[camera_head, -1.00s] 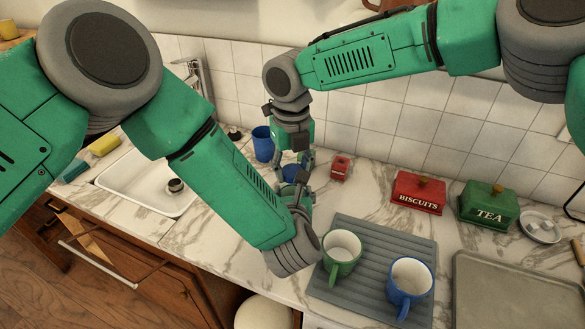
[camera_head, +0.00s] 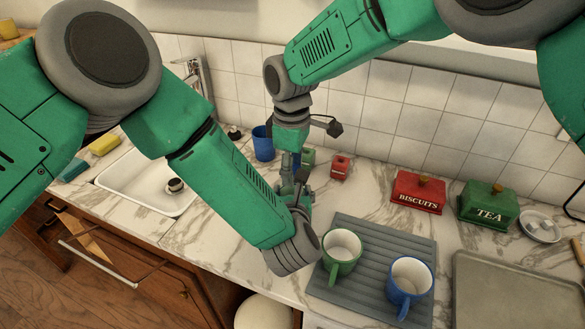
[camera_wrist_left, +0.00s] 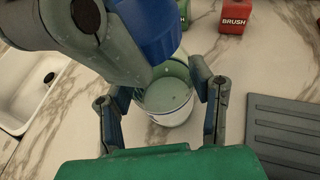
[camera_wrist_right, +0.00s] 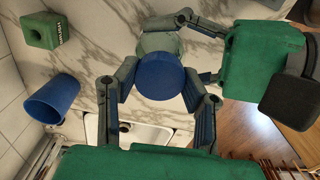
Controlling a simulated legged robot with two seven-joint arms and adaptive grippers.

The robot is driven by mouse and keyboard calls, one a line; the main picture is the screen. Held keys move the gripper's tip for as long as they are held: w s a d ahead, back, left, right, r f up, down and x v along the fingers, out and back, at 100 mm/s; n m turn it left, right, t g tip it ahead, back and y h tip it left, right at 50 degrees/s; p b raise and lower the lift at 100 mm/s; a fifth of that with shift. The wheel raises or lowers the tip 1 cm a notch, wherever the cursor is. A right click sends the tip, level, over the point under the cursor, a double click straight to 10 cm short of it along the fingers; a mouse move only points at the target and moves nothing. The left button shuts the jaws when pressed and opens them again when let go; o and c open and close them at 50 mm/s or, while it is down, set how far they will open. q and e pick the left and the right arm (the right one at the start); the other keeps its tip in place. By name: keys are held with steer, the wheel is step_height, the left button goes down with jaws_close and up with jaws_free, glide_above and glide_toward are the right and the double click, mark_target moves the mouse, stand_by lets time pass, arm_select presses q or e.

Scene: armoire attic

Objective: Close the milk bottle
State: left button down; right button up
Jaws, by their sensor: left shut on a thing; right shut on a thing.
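The white milk bottle (camera_wrist_left: 168,112) stands open in the left wrist view, its round pale-green mouth showing. My left gripper (camera_wrist_left: 165,97) is shut around the bottle, one finger on each side. A blue cap (camera_wrist_right: 160,76) is held between the fingers of my right gripper (camera_wrist_right: 158,86). In the left wrist view the cap (camera_wrist_left: 148,28) is above the bottle and toward the far side of its mouth, which it only partly hides. In the head view my left gripper (camera_head: 300,188) and my right gripper (camera_head: 291,167) meet and largely hide bottle and cap.
A blue cup (camera_head: 262,143) stands behind, with a red brush box (camera_head: 340,167) and a green box (camera_head: 308,157) nearby. A white sink (camera_head: 150,182) lies left. A grey drying mat (camera_head: 380,255) with green and blue mugs lies front right.

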steer(key=m, duration=0.3)
steer(key=shift+w+r, duration=0.1)
steer(key=shift+w, duration=0.05)
steer(key=o, duration=1.3)
steer(key=shift+r, duration=2.2)
